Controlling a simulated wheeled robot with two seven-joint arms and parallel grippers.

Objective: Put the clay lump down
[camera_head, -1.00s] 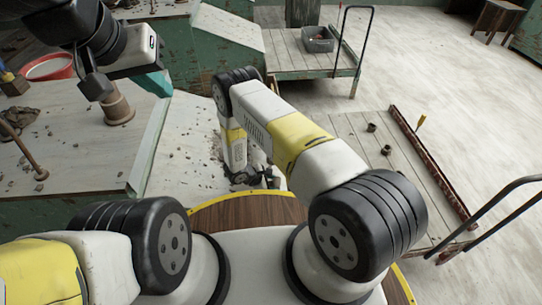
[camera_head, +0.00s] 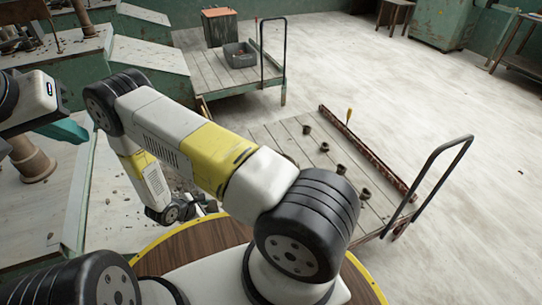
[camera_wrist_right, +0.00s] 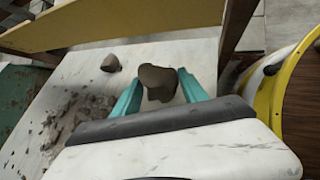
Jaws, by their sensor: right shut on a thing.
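In the right wrist view, a grey-brown clay lump (camera_wrist_right: 158,82) sits between the two teal fingers of my right gripper (camera_wrist_right: 158,92), which is shut on it. A pale surface lies behind it; whether the lump touches this surface is unclear. In the head view my right arm reaches out and bends down at the left, with its fingers and the lump not clearly visible. My left gripper (camera_head: 65,130) is at the left edge, with teal finger material showing; its opening cannot be made out.
A smaller lump (camera_wrist_right: 111,63) and scattered grey crumbs (camera_wrist_right: 75,125) lie on the pale surface. A low plank cart (camera_head: 290,145) with several small dark pots stands right of my arm. A further cart bears a grey bin (camera_head: 240,55). Open floor lies at the right.

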